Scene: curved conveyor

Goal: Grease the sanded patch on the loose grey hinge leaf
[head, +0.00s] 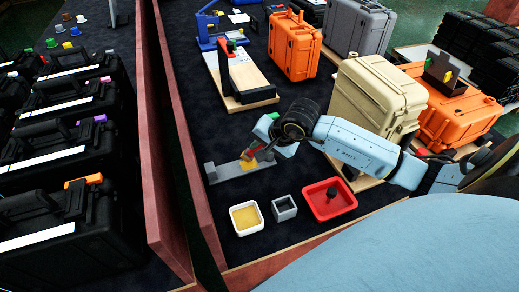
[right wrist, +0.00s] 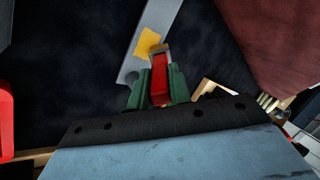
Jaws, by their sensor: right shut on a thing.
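The loose grey hinge leaf (head: 221,171) lies flat on the dark bench surface in the head view and carries a yellow patch (head: 249,165). In the right wrist view the leaf (right wrist: 133,66) runs up and away, with the patch (right wrist: 148,42) beyond my fingertips. My right gripper (head: 259,152) is shut on a red tool (right wrist: 159,79), held between its green fingers. The tool's grey tip is at the patch's near edge; I cannot tell whether it touches. A white dish of yellow grease (head: 246,217) stands in front of the leaf. My left gripper is not in view.
A small grey open box (head: 284,208) and a red tray (head: 329,198) with a black piece stand right of the dish. Orange (head: 294,48) and beige (head: 375,98) cases stand behind and to the right. A reddish divider wall (head: 192,170) runs along the left.

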